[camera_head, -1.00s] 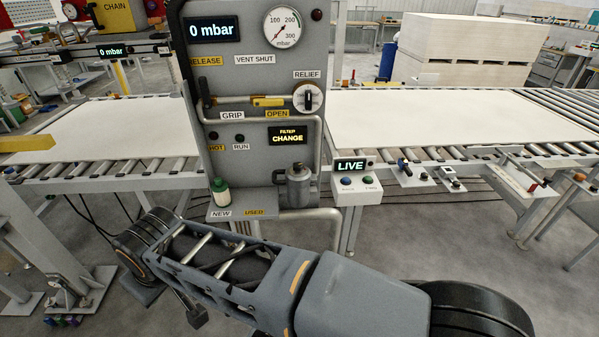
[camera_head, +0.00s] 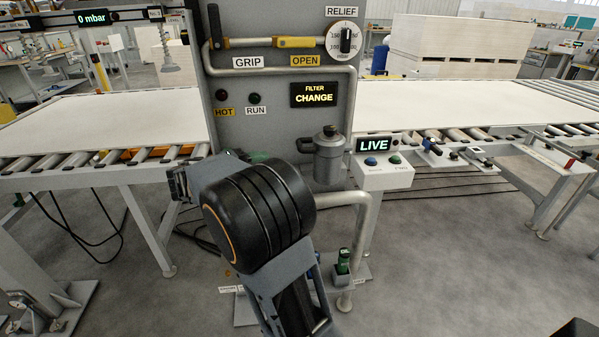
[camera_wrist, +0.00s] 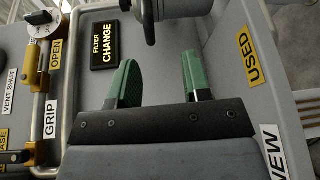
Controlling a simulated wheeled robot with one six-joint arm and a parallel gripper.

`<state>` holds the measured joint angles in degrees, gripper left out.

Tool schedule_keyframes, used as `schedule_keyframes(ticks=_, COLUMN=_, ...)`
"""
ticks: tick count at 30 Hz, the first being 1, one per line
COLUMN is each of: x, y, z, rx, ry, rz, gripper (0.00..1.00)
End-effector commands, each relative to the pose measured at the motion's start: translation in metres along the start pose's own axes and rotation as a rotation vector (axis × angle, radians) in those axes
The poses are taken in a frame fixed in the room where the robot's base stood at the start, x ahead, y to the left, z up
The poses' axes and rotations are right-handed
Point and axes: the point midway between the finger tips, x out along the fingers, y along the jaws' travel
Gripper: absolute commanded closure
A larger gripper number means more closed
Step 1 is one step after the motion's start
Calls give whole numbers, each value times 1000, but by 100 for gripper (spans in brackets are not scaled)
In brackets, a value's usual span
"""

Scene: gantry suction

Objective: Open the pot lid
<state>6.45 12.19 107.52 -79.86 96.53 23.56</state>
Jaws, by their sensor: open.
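The grey metal pot (camera_head: 328,165) stands against the panel below the filter sign in the head view. Its lid (camera_head: 328,137), with a small knob on top, sits on it. In the wrist view only part of the pot (camera_wrist: 185,8) shows, cut off by the top edge. My gripper (camera_wrist: 160,72) is open and empty, with its green fingers spread and pointing toward the pot, apart from it. In the head view the gripper is mostly hidden behind my black wrist joint, left of the pot.
The filter sign (camera_head: 314,94) reads CHANGE. A grey pipe (camera_head: 354,125) runs beside the pot, and a control box (camera_head: 384,175) reading LIVE is to its right. A yellow-marked handle (camera_head: 296,42) is above. The USED label (camera_wrist: 251,58) shows at right in the wrist view.

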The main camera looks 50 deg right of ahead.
Motion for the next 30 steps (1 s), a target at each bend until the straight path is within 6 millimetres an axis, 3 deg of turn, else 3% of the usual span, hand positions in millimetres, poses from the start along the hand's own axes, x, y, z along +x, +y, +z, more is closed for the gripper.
schedule_keyframes(ticks=1, x=2, y=-14, z=-12, rx=10, ry=-13, rz=67, gripper=56)
schedule_keyframes(ticks=6, x=2, y=-13, z=-30, rx=46, ry=-27, rz=210, gripper=56)
schedule_keyframes(ticks=11, x=11, y=-9, z=-34, rx=58, ry=-31, rz=250, gripper=56)
schedule_keyframes(ticks=24, x=89, y=12, z=-31, rx=57, ry=-31, rz=250, gripper=56)
schedule_keyframes(ticks=30, x=116, y=19, z=-30, rx=56, ry=-29, rz=250, gripper=56)
